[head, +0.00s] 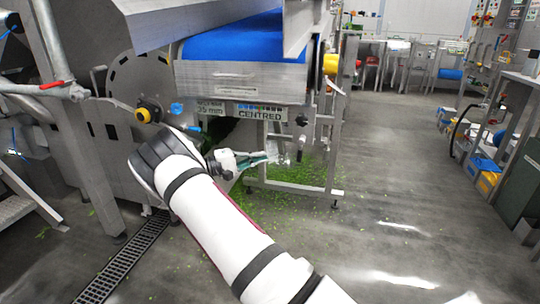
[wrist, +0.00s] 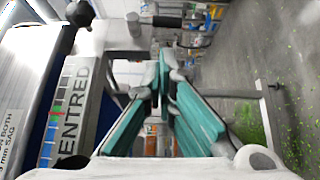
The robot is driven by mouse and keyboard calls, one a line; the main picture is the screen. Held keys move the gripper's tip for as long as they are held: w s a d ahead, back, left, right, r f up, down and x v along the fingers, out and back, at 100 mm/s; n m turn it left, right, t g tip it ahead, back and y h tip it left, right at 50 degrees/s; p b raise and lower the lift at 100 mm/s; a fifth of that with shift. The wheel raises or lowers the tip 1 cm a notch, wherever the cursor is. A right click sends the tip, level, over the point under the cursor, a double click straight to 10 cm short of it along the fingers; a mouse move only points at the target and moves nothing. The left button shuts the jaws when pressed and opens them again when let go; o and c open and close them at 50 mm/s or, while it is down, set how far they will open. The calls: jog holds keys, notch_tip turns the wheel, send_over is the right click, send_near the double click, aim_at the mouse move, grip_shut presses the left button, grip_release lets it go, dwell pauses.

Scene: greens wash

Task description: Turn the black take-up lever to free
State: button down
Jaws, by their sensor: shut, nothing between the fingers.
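A black ball-ended knob (head: 301,121), which looks like the take-up lever's end, sits at the right end of the conveyor frame, just right of the CENTRED sign. A black knob on a metal stem also shows at the upper left of the wrist view (wrist: 80,13). I cannot read the lever's setting. My gripper (head: 284,154) is below and slightly left of the knob, apart from it. In the wrist view its teal-padded fingers (wrist: 163,62) come together at the tips with nothing between them.
The CENTRED sign (head: 260,112) hangs under the blue belt (head: 245,40), close above my gripper. A yellow-and-black knob (head: 148,113) is on the left side plate. Green scraps litter the floor below the frame. The aisle to the right is open.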

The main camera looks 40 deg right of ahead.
aim_at(301, 149)
jog(key=s+a+n+t+p, duration=0.25)
jog(key=a+t+p, duration=0.25)
jog(key=t+p, duration=0.3)
jog(key=s+d+g+b, duration=0.1)
jog(key=d, duration=1.2)
jog(key=shift+s+n, duration=0.35)
jog(key=shift+n, duration=0.1)
